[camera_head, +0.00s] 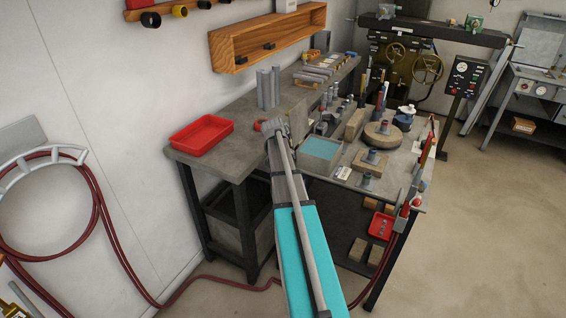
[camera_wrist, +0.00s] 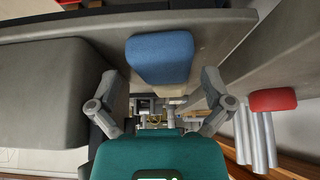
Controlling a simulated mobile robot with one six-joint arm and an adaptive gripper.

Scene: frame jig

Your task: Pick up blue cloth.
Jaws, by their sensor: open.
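A blue, rounded, cloth-like pad (camera_wrist: 160,57) lies on a grey surface at the top middle of the wrist view. My gripper (camera_wrist: 159,80) is open, with one finger to the left and one to the right of the pad's lower end. A gap shows between each finger and the pad, and nothing is held. I cannot tell the height between fingers and pad. In the head view my arm reaches over the workbench (camera_head: 236,162), and I cannot make out the blue pad there.
A red tray (camera_head: 201,134) sits on the bench's left end, with grey upright bars (camera_head: 267,88) behind. A red-topped item (camera_wrist: 272,100) lies right of my gripper. A teal-topped box (camera_head: 320,148) and several tools crowd the bench to the right. A wooden shelf (camera_head: 268,38) hangs above.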

